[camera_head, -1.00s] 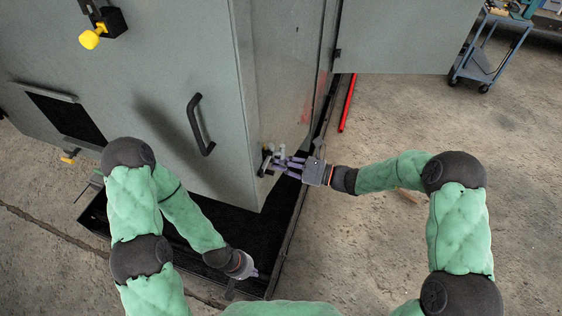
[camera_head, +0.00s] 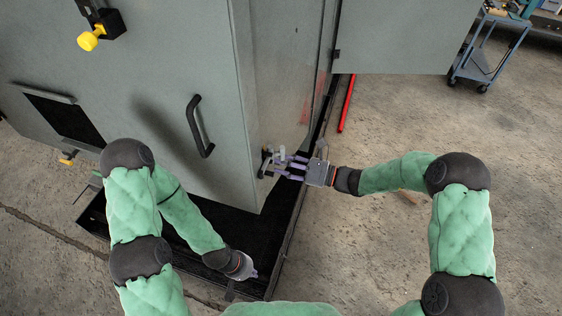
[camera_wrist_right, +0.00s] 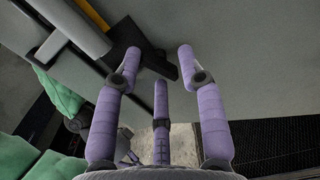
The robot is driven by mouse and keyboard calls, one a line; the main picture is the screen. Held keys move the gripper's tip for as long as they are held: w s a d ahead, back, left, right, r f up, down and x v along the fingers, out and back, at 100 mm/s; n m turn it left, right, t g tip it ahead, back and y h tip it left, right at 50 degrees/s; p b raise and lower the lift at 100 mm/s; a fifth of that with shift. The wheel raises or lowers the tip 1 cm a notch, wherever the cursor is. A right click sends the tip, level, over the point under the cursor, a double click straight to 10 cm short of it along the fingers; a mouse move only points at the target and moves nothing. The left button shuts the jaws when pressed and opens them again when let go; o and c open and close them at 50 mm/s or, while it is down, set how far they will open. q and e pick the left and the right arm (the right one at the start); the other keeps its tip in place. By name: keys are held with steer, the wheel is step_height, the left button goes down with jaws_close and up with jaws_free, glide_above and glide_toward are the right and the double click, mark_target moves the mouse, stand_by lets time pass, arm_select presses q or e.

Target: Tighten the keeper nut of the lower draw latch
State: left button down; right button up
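The lower draw latch (camera_head: 266,161) is a small dark and grey fitting low on the narrow side of the grey enclosure (camera_head: 150,100). My right gripper (camera_head: 286,165) is beside it, to its right, with purple fingers pointing at it. In the right wrist view my right gripper (camera_wrist_right: 160,75) has its three fingers spread, with nothing between them. A dark latch part (camera_wrist_right: 152,60) shows beyond and between the upper fingertips. I cannot make out the keeper nut. My left gripper (camera_head: 251,273) hangs low over the black base tray, away from the latch; its fingers are too small to read.
A black handle (camera_head: 200,126) and a yellow-knobbed latch (camera_head: 92,37) stand out from the enclosure front. The open door panel (camera_head: 400,35) extends at the top. A red bar (camera_head: 347,103) and a blue cart (camera_head: 487,55) are behind.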

steer(key=v, duration=1.1)
steer(key=shift+w+r, duration=0.1)
